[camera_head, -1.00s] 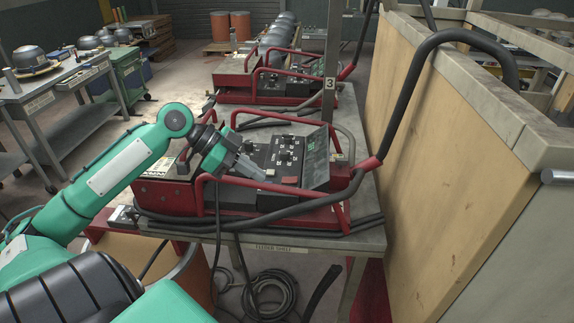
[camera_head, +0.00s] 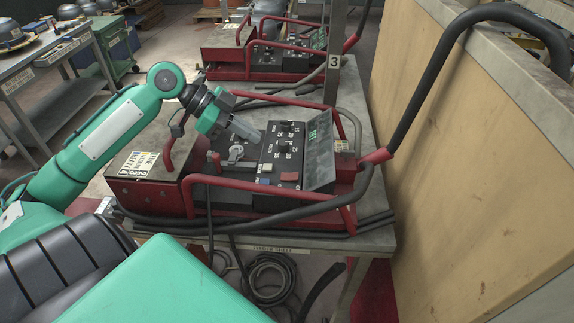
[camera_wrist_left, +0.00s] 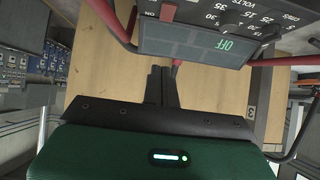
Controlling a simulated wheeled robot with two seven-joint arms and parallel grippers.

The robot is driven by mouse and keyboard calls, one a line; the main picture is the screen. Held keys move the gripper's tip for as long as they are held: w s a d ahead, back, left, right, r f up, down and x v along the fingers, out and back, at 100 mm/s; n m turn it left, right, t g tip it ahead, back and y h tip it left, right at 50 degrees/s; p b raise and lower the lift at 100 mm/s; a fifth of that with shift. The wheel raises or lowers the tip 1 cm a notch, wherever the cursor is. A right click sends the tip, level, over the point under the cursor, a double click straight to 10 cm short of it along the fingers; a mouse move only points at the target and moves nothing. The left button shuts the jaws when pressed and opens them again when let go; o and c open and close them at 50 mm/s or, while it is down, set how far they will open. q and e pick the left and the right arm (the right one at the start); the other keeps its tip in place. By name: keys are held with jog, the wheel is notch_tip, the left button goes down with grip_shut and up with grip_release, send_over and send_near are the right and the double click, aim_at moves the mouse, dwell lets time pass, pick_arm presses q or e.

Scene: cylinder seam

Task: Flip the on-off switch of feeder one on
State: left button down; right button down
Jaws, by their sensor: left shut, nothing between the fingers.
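The near feeder, with its red tube frame, stands on the shelf. Its black control panel (camera_head: 281,148) carries knobs and a red switch piece (camera_head: 289,176). In the left wrist view a red piece (camera_wrist_left: 168,12) sits by an "ON" mark, its position unclear. The dark display (camera_wrist_left: 195,45) there reads "OFF" in green. My left gripper (camera_head: 255,137) is shut and empty, its fingers pointing at the panel's left side; contact cannot be told. The gripper (camera_wrist_left: 162,85) appears below the display in the left wrist view. No readable number identifies feeder one. My right gripper is not in view.
Red guard bars (camera_head: 272,190) and a thick black cable (camera_head: 270,212) surround the near feeder. A second feeder (camera_head: 265,60) stands behind, beyond a post with a "3" sign (camera_head: 334,62). A wooden panel wall (camera_head: 450,150) closes the right side.

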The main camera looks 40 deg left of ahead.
pick_arm(q)
jog(key=p, duration=0.4)
send_over(287, 176)
jog(key=f, duration=0.5)
jog(key=shift+s+a+f, duration=0.15)
jog(key=shift+a+f, duration=0.2)
jog(key=shift+f, duration=0.05)
jog(key=f, duration=0.1)
jog(key=f+p, duration=0.1)
jog(key=f, duration=0.1)
jog(key=shift+d+f, duration=0.2)
jog(key=shift+d, duration=0.1)
jog(key=shift+f, duration=0.6)
